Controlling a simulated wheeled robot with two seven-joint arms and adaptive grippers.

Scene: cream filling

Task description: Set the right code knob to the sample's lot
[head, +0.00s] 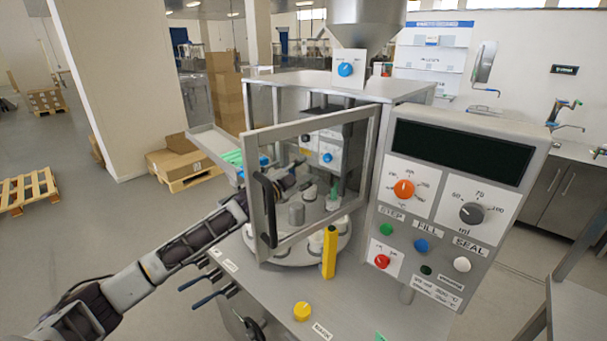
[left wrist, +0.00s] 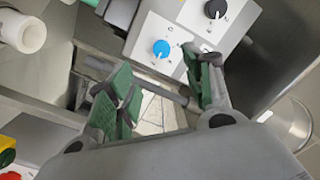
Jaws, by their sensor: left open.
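My left gripper (head: 292,184) reaches into the machine and shows through the clear door. In the left wrist view its green-padded fingers (left wrist: 166,92) are apart with nothing between them. Beyond the fingertips is a white panel with a blue knob (left wrist: 161,49); a black knob (left wrist: 216,8) sits on the panel to its upper right. Neither knob is touched. In the head view, the small blue knob (head: 327,157) and the dark knob (head: 306,138) are inside the machine. I cannot tell which is the right code knob. The sample's lot marking is not readable. My right gripper is not in view.
The framed door (head: 312,129) with a black handle (head: 268,210) stands close to my left arm. A turntable (head: 285,249) carries several containers. A yellow post (head: 329,252) stands in front. The control box (head: 415,205) has orange and grey knobs and coloured buttons.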

